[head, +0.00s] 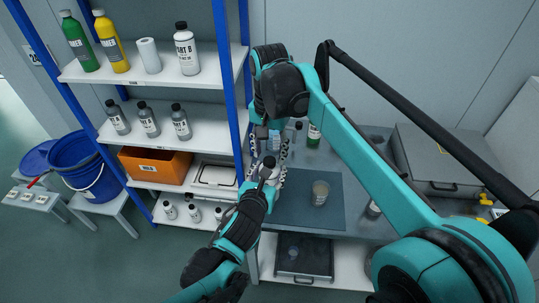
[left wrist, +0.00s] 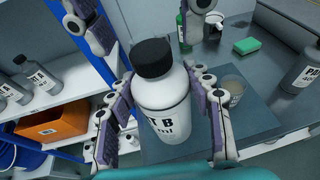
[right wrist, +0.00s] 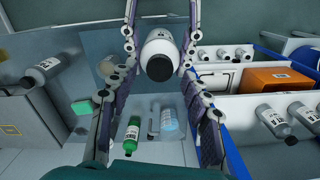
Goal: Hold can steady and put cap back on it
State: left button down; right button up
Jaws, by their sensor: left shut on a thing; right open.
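The can is a white bottle-shaped container (left wrist: 160,108) lettered "B", upright in the left wrist view. A black cap (left wrist: 152,57) sits on its top; I cannot tell whether it is fully tightened. My left gripper (left wrist: 168,116) is shut around the can's body. My right gripper (right wrist: 158,82) is open, its fingers apart on either side of the black cap (right wrist: 159,68), not visibly touching it. In the head view the can (head: 268,172) is small and partly hidden by both grippers, near the front left of the bench.
A dark mat (head: 335,218) lies on the bench with a beaker (head: 320,192) on it. A green bottle (right wrist: 132,133) and green sponge (right wrist: 83,107) are farther back. A shelf unit (head: 170,80) with several bottles and an orange bin (head: 157,168) stands at left. A grey case (head: 440,160) sits at right.

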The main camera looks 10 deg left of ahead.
jog(key=shift+r, duration=1.25)
jog(key=shift+c, duration=0.3)
jog(key=n, duration=0.2)
jog(key=r+n, duration=0.1)
jog(key=n, duration=0.2)
jog(key=shift+r+n, duration=0.4)
jog(key=n, duration=0.2)
jog(key=r+n, duration=0.1)
jog(key=n, duration=0.3)
jog(key=shift+r, duration=0.35)
jog(key=shift+f, duration=4)
